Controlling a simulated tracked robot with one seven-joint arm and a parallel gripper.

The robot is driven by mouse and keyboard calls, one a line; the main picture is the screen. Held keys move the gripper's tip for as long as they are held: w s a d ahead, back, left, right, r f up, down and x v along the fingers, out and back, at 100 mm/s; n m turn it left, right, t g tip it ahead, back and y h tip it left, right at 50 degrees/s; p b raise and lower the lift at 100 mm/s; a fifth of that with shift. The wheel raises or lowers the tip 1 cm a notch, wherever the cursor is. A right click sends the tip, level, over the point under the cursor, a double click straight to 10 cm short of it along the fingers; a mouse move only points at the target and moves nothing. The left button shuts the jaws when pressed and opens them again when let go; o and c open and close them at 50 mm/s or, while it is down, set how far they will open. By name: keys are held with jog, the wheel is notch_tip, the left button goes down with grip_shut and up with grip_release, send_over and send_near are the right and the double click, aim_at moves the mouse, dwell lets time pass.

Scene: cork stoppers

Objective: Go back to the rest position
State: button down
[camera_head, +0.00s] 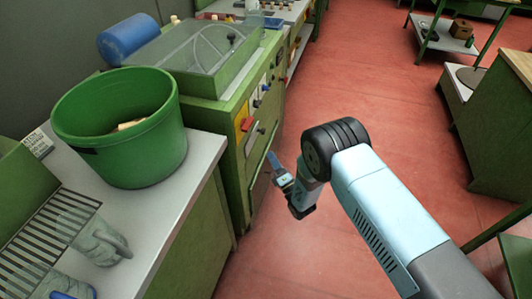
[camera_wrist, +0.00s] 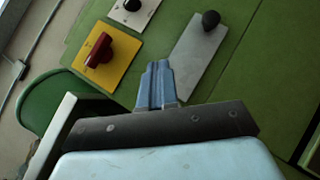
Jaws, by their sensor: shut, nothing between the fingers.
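My gripper (camera_head: 272,160) hangs over the red floor in the head view, in front of the green machine (camera_head: 235,160). In the wrist view its two blue-grey fingers (camera_wrist: 156,84) are together and nothing shows between them. Behind the fingers is the machine's green panel (camera_wrist: 262,75), with a red knob on a yellow plate (camera_wrist: 122,64) and a black-knobbed lever on a grey plate (camera_wrist: 196,58). The fingers appear apart from the panel, though the exact gap is hard to tell.
A green tub (camera_head: 125,155) with pale contents stands on the counter (camera_head: 190,165) at left. A wooden-topped cabinet (camera_head: 500,130) is at right. The red floor (camera_head: 350,95) between is open.

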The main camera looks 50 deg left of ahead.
jog(key=shift+w+d+f, duration=0.1)
jog(key=shift+d+f, duration=0.05)
jog(key=shift+f, duration=0.05)
dwell(0.5)
jog(key=shift+w, duration=0.1)
